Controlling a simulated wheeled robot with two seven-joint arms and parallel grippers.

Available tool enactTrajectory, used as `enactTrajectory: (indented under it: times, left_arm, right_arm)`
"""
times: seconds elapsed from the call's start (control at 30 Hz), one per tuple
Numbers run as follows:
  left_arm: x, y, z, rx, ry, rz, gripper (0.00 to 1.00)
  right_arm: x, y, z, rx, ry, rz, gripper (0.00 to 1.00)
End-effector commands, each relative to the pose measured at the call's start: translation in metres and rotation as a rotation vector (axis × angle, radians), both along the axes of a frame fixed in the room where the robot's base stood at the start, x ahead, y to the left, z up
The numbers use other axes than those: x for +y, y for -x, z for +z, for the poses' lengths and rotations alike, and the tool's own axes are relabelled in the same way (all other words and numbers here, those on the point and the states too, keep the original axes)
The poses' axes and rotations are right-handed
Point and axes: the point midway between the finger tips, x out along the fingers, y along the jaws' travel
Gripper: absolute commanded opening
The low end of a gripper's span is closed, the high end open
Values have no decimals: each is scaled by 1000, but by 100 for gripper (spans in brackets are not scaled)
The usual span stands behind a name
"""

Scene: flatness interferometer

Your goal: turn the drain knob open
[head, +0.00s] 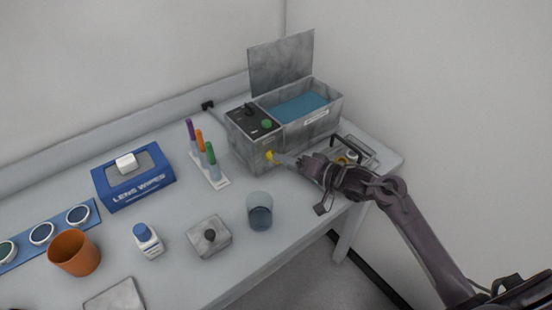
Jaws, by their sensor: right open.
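The drain knob (270,156) is a small yellow handle low on the front of a grey metal bath (312,135). The bath holds blue liquid (298,106) and its lid (281,63) stands raised. My right gripper (281,158) is open, reaching in from the right, with its fingertips right at the yellow knob. I cannot tell whether the fingers touch it. The gripper and wrist hide part of the bench beside the bath. My left gripper is not in view.
A blue lens wipes box (134,178), a bottle (148,241) and an orange cup (74,253) stand further left. The bench ends at its front edge.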

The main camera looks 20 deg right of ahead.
Motion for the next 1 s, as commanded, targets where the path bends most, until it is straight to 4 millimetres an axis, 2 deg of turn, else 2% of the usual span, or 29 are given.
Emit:
enactTrajectory:
  times: [0.1, 0.23, 0.57, 0.67, 0.9, 1.0]
  left_arm:
    - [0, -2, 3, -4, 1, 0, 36]
    - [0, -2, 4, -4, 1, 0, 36]
    - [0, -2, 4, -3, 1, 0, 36]
    - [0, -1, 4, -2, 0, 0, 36]
    - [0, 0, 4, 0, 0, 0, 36]
    - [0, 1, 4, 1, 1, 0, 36]
  right_arm:
    - [12, -15, -2, -2, -1, 0, 67]
    - [20, -24, -6, -2, 0, 0, 67]
    - [23, -28, -8, -2, 3, 0, 67]
    - [22, -28, -8, -2, 3, 0, 57]
    - [22, -28, -8, -2, 4, 0, 25]
    - [22, -28, -8, -1, 4, 0, 23]
